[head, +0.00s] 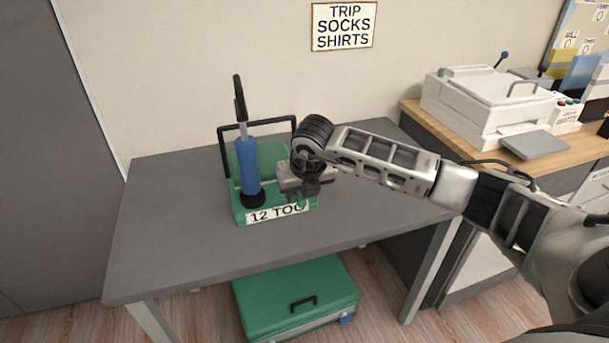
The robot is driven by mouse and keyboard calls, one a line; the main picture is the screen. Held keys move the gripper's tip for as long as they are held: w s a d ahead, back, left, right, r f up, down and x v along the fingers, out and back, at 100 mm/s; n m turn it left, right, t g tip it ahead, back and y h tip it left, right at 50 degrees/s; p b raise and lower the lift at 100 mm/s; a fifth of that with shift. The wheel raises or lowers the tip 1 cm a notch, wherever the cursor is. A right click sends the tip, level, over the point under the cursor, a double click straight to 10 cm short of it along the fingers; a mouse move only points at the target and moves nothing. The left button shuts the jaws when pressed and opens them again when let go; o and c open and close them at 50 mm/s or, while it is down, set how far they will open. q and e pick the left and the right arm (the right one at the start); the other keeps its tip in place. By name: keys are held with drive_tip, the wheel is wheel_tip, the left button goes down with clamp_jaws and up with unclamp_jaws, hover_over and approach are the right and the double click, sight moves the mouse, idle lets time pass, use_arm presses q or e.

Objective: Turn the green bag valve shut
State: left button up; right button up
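A green bag (242,214) with a dark frame handle and a white label, partly readable as "12 TOO", sits on the grey table. A blue pump (249,172) with a black handle and dark base stands upright at its left part. My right gripper (311,194) is over the right part of the bag, pointing down. It hides that part, and I cannot make out a valve there. Its finger gap is too small to read, and I cannot tell whether it touches the bag. My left gripper is not in view.
The grey table (175,233) is clear around the bag. A second green case (290,296) with a dark handle and a small blue piece lies below it. A white printer (481,108) stands on the wooden counter (440,128) at right. A wall sign (344,27) hangs behind.

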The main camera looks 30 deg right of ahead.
drive_tip(key=v, duration=1.5)
drive_tip(key=shift+s, duration=0.15)
drive_tip(key=shift+a+r, duration=0.1)
